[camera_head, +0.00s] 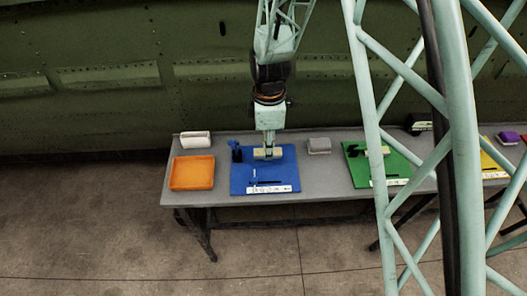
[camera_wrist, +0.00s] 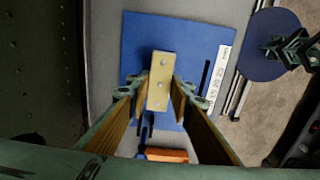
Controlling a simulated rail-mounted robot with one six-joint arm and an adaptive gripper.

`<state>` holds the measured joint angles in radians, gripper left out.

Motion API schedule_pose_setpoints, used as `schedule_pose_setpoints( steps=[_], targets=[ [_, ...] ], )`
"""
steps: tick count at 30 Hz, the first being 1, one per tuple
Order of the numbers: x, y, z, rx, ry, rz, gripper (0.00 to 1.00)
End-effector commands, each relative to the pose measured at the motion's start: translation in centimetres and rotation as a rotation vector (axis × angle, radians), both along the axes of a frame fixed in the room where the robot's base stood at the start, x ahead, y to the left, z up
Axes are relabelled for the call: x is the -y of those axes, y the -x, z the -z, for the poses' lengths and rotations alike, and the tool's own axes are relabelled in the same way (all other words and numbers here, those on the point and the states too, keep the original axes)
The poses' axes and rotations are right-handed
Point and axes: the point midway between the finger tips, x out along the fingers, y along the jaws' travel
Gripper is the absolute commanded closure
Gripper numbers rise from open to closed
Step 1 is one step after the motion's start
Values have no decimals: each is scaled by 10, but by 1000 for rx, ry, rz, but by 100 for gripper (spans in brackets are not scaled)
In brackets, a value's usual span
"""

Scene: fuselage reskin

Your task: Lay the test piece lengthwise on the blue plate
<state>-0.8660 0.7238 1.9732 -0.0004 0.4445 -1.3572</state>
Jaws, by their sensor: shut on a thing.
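The test piece is a tan bar with several small holes (camera_wrist: 160,82), held between the two fingers of my gripper (camera_wrist: 160,92) in the wrist view. In the head view my gripper (camera_head: 267,150) is over the blue plate (camera_head: 240,183), and the tan piece (camera_head: 260,154) lies crosswise under it. The blue plate also shows in the wrist view (camera_wrist: 190,40), below the piece. My gripper is shut on the piece. I cannot tell whether the piece touches the plate.
An orange tray (camera_head: 192,173) sits left of the blue plate on the grey table (camera_head: 310,185). A dark blue fixture (camera_head: 236,150) stands at the plate's back left. A grey block (camera_head: 319,145) and a green plate (camera_head: 360,168) are to the right. A white block (camera_head: 195,140) lies behind the tray.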

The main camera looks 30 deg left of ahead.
Motion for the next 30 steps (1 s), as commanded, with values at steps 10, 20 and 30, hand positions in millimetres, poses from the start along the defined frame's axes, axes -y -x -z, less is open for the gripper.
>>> schedule_pose_setpoints(
  steps=[10,20,30],
  targets=[
    [-12,-3,1,0,0,1,91],
    [-18,-3,2,0,0,0,91],
    [-20,-3,31,-1,1,1,91]
  ],
)
